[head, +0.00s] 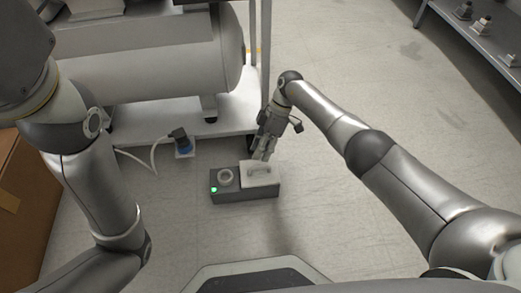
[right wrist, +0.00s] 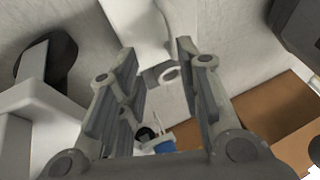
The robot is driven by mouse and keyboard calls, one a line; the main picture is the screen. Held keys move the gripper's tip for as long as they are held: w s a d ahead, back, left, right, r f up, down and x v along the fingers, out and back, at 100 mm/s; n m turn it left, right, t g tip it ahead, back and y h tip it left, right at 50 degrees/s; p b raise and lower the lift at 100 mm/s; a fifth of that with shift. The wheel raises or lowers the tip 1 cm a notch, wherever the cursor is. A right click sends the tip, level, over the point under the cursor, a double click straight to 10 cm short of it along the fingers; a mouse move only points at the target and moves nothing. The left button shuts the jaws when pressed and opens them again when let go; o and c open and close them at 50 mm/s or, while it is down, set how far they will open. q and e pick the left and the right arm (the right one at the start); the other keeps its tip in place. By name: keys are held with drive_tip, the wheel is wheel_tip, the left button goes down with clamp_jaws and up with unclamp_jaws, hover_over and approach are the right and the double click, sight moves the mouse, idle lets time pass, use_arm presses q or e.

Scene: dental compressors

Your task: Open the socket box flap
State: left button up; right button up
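The socket box (head: 240,196) is a dark grey box on the floor in the head view. A green light (head: 214,189) and a round grey socket (head: 225,178) are on its left part. A light flap (head: 262,180) with a raised handle covers its right part and looks shut. My right gripper (head: 262,156) points down at the flap's far edge; I cannot tell whether it touches. In the right wrist view my right gripper (right wrist: 160,72) has its fingers apart, with nothing clearly held between them. My left gripper is out of view.
A large tank (head: 150,60) lies above the platform. A cardboard box (head: 22,200) stands at left. A shelf (head: 475,40) is at upper right. Floor right of the box is clear.

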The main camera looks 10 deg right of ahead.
drive_tip(key=v, duration=1.1)
